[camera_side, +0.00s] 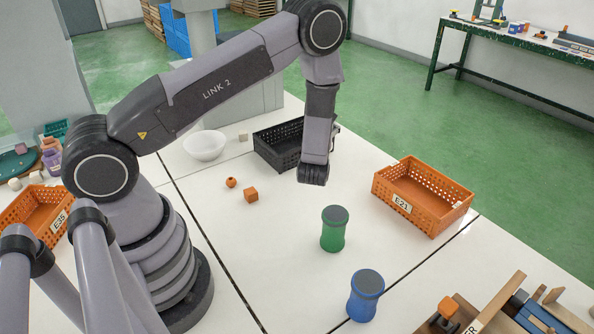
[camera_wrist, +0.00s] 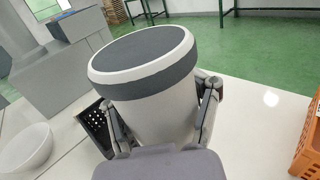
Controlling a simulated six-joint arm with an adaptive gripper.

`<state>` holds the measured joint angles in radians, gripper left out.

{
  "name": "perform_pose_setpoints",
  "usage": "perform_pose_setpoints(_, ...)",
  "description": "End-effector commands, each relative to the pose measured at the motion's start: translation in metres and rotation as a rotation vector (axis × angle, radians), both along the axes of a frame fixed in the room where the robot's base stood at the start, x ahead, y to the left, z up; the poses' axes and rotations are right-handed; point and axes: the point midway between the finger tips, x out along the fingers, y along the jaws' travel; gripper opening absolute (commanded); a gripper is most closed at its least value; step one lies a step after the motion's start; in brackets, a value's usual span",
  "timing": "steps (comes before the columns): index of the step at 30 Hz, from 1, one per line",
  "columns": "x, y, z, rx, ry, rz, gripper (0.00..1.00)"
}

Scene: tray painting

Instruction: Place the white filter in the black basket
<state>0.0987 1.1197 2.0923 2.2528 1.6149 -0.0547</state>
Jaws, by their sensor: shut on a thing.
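The white filter (camera_wrist: 155,120), a waisted pale body with a dark grey top, fills the middle of the wrist view. My gripper (camera_wrist: 158,102) is shut on it, a finger on each side. The black basket (camera_side: 271,153) stands on the white table, just left of and partly behind my wrist. Its perforated wall (camera_wrist: 97,128) shows in the wrist view left of the filter, partly covered by it. I cannot see inside the basket clearly.
A white bowl (camera_side: 204,146) stands left of the basket. A green filter (camera_side: 334,230) and blue filter (camera_side: 365,297) stand nearer. An orange basket (camera_side: 425,212) is at right. The table between is clear.

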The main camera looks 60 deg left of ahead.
Motion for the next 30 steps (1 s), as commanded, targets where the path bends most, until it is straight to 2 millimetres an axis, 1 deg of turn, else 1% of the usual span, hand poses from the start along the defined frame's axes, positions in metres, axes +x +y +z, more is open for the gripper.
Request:
perform_pose_setpoints(5,-0.045,0.031,0.036,-0.001,-0.001,0.079,0.13)
perform_pose_setpoints(6,-0.056,0.039,0.045,-0.001,0.001,0.097,0.13)
perform_pose_setpoints(9,-0.083,0.054,0.064,0.0,0.0,0.14,0.13)
perform_pose_setpoints(12,-0.104,0.063,0.077,-0.001,-0.001,0.171,0.13)
perform_pose_setpoints(15,-0.113,0.07,0.083,0.001,-0.001,0.189,0.13)
perform_pose_setpoints(17,-0.11,0.074,0.082,0.0,-0.001,0.193,0.13)
perform_pose_setpoints(19,-0.099,0.08,0.076,0.001,-0.002,0.195,0.13)
perform_pose_setpoints(26,-0.044,0.105,0.049,0.0,-0.004,0.194,0.13)
perform_pose_setpoints(27,-0.035,0.11,0.044,0.001,-0.002,0.193,0.13)
perform_pose_setpoints(30,-0.02,0.117,0.022,0.001,0.004,0.193,0.13)
